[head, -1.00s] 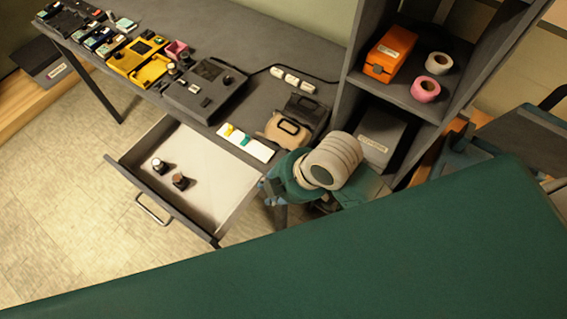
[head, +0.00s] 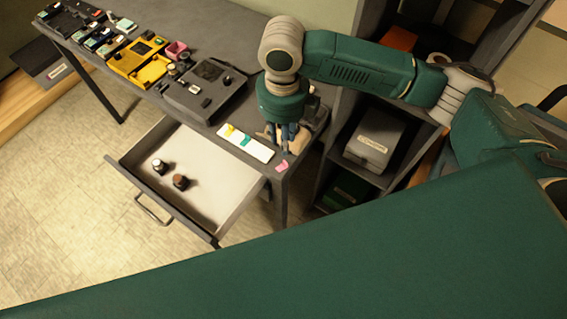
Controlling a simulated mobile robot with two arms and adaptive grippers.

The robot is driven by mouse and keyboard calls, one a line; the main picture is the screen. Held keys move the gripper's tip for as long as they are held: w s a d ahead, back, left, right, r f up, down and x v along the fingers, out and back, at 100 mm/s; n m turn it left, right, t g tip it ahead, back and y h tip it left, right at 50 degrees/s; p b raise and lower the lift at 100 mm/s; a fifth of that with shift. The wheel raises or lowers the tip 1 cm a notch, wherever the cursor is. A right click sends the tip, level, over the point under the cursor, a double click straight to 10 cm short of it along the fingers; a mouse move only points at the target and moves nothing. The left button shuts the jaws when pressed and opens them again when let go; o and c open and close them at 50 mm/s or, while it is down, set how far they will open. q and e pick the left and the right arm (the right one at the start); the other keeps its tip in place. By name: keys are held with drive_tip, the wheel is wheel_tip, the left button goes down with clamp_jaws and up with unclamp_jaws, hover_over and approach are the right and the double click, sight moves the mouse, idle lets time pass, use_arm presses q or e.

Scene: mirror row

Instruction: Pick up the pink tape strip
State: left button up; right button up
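The small pink tape strip (head: 281,166) lies at the front right corner of the desk, close to its edge. The white card (head: 258,151) beside it, to the left, bears a yellow strip (head: 229,131) and a green strip (head: 245,140). My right gripper (head: 285,143) points down just behind the pink strip and right of the card, and it appears apart from the strip. Its fingertips are small and dark against the tan object behind, so their opening is unclear. My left gripper is not in view.
An open drawer (head: 225,187) with two small dark-capped bottles (head: 170,173) sticks out below the desk. A black device (head: 203,90) and yellow cases (head: 137,57) stand left on the desk. A shelf unit with a grey box (head: 371,142) stands to the right.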

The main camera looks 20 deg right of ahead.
sight(284, 160)
wheel_tip(284, 160, down, 4)
drive_tip(key=shift+r, duration=0.15)
wheel_tip(284, 160, down, 5)
drive_tip(key=shift+d+r+p, duration=0.1)
drive_tip(key=shift+r+p, duration=0.05)
drive_tip(key=shift+p, duration=0.85)
drive_tip(key=shift+f, duration=0.45)
drive_tip(key=shift+c, duration=0.6)
clamp_jaws()
